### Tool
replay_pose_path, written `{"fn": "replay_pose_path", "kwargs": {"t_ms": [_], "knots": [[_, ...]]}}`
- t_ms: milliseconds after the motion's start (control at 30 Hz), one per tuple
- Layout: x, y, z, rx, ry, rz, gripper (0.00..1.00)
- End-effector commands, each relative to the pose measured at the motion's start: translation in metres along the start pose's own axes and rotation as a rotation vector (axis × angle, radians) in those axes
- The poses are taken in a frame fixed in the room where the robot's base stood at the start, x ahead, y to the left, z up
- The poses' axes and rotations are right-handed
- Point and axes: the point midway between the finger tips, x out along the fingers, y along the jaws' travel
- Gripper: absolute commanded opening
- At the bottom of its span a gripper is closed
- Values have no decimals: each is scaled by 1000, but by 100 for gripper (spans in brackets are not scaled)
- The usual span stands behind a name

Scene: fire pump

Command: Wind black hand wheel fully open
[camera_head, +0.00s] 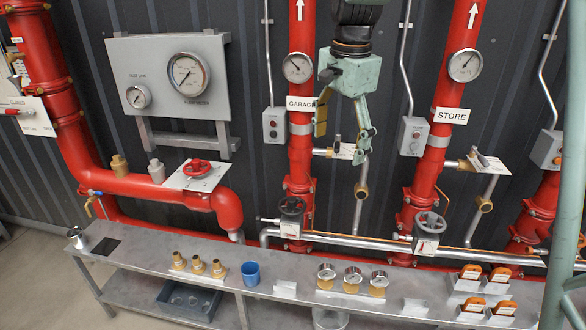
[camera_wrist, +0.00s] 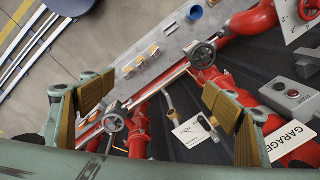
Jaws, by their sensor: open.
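The black hand wheel (camera_head: 291,206) sits low on the red GARAGE riser, above a small white plate. In the wrist view the black hand wheel (camera_wrist: 202,56) is above and right of the picture's middle. A grey hand wheel (camera_head: 430,224) sits on the STORE riser; it also shows in the wrist view (camera_wrist: 113,123). My gripper (camera_head: 343,136) is open and empty, above and to the right of the black wheel and apart from it. In the wrist view my gripper (camera_wrist: 159,98) has its two tan-padded fingers wide apart, with nothing between them.
A steel bench (camera_head: 130,245) with brass fittings (camera_head: 198,264), a blue cup (camera_head: 250,273) and gauges (camera_head: 352,278) stands below. A red hand wheel (camera_head: 198,169) is at the left.

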Motion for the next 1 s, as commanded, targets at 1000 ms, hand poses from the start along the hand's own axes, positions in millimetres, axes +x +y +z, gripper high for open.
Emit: {"fn": "replay_pose_path", "kwargs": {"t_ms": [1000], "knots": [[155,-159,-3,386,-28,91,80]]}}
